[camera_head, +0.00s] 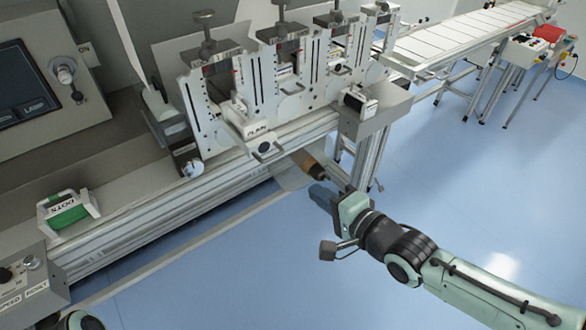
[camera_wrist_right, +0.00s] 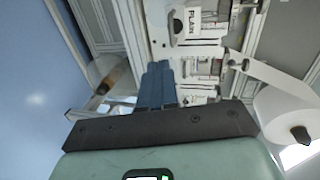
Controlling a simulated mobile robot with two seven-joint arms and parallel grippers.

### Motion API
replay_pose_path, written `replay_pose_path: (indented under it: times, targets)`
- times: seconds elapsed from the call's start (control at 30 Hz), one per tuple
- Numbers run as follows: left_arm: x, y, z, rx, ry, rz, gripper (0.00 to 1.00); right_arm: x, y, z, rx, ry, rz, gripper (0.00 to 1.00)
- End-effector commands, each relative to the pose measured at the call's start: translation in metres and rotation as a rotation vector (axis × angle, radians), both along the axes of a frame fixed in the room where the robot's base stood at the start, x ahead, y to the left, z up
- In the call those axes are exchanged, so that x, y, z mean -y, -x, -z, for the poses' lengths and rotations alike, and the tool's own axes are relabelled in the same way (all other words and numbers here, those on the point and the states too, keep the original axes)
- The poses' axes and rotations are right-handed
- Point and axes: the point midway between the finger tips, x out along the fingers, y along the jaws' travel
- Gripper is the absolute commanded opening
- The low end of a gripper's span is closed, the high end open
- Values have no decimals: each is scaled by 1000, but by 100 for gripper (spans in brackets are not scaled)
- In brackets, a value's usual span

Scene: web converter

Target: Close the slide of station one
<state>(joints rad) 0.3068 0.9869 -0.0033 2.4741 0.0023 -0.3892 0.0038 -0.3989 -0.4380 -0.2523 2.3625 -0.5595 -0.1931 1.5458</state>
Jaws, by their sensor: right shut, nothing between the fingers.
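The station row (camera_head: 280,75) stands on the machine's rail, with screw knobs on top. A slide labelled PLAIN (camera_head: 257,131) sticks out at the front of the left-hand station, with a dark knob (camera_head: 264,147) at its outer end. In the right wrist view the PLAIN label (camera_wrist_right: 193,22) shows beyond my fingers. My right gripper (camera_head: 322,196) is shut and empty, in front of and below the slide, apart from it. Its blue fingers (camera_wrist_right: 158,84) lie together in the wrist view. My left gripper's fingers are not in view.
A green-and-white block marked DOTS (camera_head: 69,211) lies on the ledge at left. A control panel (camera_head: 28,285) sits at the lower left. A grey box (camera_head: 375,108) juts out right of the slide. A roll (camera_head: 309,165) hangs below the rail. The floor in front is clear.

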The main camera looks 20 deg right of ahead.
Motion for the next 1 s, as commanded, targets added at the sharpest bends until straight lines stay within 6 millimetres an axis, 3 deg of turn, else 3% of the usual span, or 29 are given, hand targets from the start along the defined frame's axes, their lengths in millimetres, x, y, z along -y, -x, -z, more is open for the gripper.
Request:
replay_pose_path:
  times: [0.1, 0.27, 0.8, 1.0]
  targets:
    - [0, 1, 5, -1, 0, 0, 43, 5, 7, -15, 32, -55, 10, 0]
    - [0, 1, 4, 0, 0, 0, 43, 3, -1, -15, 32, -64, 12, 0]
    - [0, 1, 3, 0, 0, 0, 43, -31, -92, 5, 31, -63, 12, 0]
    - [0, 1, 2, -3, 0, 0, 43, -39, -115, 8, 33, -65, 12, 0]
